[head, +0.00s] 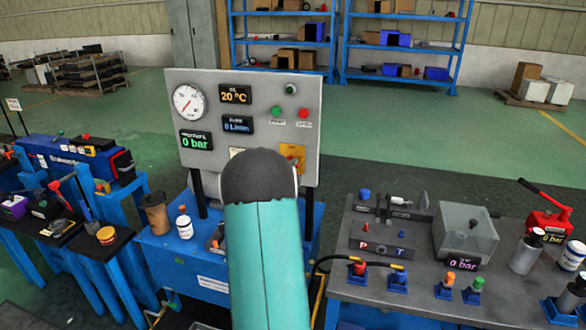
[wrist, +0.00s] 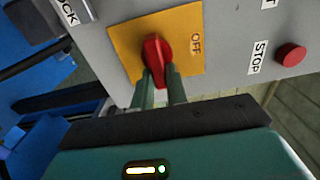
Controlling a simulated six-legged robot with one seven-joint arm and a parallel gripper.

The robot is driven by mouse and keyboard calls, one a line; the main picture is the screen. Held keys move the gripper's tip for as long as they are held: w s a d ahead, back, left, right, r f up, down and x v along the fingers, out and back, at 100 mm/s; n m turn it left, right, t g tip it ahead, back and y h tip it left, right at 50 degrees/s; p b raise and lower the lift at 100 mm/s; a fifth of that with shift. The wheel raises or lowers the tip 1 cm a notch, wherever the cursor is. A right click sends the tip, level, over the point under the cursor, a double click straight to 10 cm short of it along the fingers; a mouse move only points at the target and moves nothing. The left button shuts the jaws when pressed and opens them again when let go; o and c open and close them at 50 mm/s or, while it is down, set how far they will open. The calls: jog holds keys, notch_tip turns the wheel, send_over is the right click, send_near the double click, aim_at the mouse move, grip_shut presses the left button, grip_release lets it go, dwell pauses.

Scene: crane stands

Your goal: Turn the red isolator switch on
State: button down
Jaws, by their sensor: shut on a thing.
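The red isolator switch (wrist: 153,50) sits on a yellow plate (wrist: 122,38) on the grey panel in the wrist view. The word OFF stands on the plate to the right of the knob. My gripper (wrist: 158,74) is shut on the red knob, with one finger on each side of its grip. In the head view the yellow plate (head: 293,151) shows only in part at the panel's lower right. My own arm hides the gripper and most of the switch there.
The grey panel (head: 245,105) carries a gauge, small displays and green and red buttons. A red STOP button (wrist: 291,54) is right of the switch in the wrist view. A cluttered bench (head: 340,285) stands to the right, another to the left.

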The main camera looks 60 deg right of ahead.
jog(key=c, duration=1.4)
grip_release()
jog(key=shift+a, duration=0.1)
jog(key=s+a, duration=0.2)
jog(key=a, duration=1.1)
jog(key=shift+a, duration=0.25)
